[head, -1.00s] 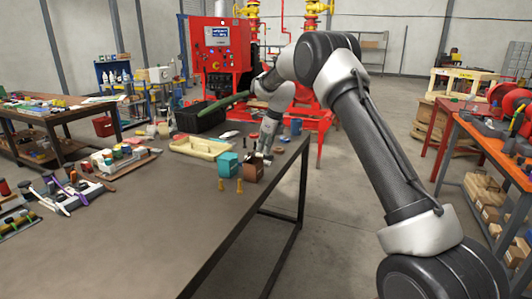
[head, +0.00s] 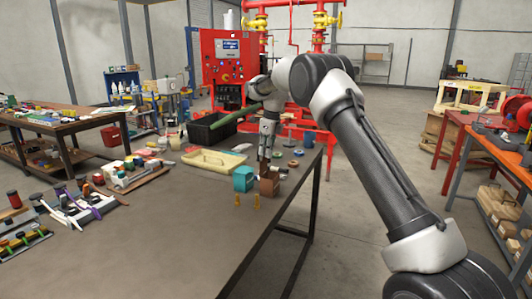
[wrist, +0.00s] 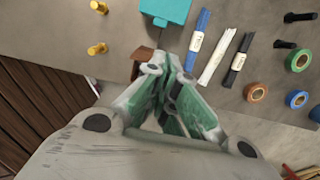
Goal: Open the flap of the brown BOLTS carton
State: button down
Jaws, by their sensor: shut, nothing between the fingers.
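The brown carton (head: 269,188) stands on the grey table near its right edge, right beside a teal box (head: 243,179). In the wrist view a brown part of the carton (wrist: 142,60) shows left of the fingers, and the rest is hidden behind them. My gripper (head: 264,169) points down at the carton's top from the far side. It also shows in the wrist view (wrist: 172,72), with its fingers together and nothing between them. I cannot tell whether the fingertips touch the carton or how far its flap is raised. No lettering is readable.
Two yellow bolts (head: 257,202) stand in front of the carton. Blue, white and black tie bundles (wrist: 212,58) and tape rolls (wrist: 299,61) lie to its right in the wrist view. A cream tray (head: 213,161) and black crate (head: 212,130) are behind. The near tabletop is bare.

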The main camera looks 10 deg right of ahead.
jog(key=shift+w+a, duration=0.15)
jog(key=shift+a, duration=0.05)
dwell(0.5)
jog(key=shift+r, duration=0.1)
